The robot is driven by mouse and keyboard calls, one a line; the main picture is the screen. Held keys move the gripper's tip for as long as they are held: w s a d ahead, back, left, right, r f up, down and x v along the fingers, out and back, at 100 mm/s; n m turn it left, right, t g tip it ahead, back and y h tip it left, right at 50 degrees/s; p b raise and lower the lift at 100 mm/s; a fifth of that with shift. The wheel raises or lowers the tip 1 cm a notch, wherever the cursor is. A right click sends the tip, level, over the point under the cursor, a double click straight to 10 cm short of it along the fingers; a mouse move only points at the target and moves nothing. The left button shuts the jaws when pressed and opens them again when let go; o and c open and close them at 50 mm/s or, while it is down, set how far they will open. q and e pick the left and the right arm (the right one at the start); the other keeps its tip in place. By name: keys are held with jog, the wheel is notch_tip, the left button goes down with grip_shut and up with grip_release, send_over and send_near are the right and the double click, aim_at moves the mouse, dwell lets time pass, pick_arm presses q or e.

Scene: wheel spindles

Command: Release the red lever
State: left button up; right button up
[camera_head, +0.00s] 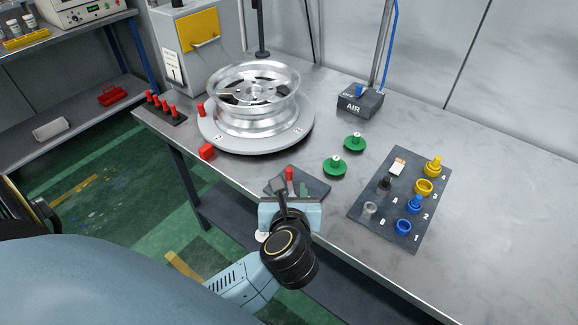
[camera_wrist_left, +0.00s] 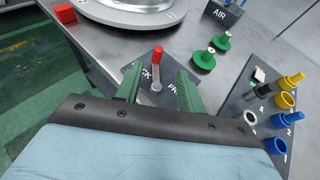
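The red lever (camera_head: 289,174) stands up from a dark plate (camera_head: 316,186) at the table's front edge. The left wrist view shows its red grip (camera_wrist_left: 157,54) above a silver pivot, between a partly hidden label ending "CK" on the left and one starting "FR" on the right. I cannot tell which label it is set to. My left gripper (camera_wrist_left: 158,78) is open, its green fingers on either side of the lever and apart from it. It also shows in the head view (camera_head: 291,190). My right gripper is not in view.
A silver wheel (camera_head: 254,92) sits on a round turntable (camera_head: 290,143) behind the lever. A red block (camera_head: 206,152) is at its left. Two green knobs (camera_head: 334,165) and a dark board (camera_head: 402,240) with coloured parts lie to the right. The far right tabletop is clear.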

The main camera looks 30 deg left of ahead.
aim_at(289, 171)
pick_arm(q)
jog(key=shift+w+a+f, duration=0.15)
jog(key=shift+f, duration=0.1)
jog(key=x, duration=1.2)
jog(key=shift+w+a+f+b, duration=0.2)
jog(key=shift+w+b, duration=0.1)
jog(key=shift+b, duration=0.1)
grip_shut()
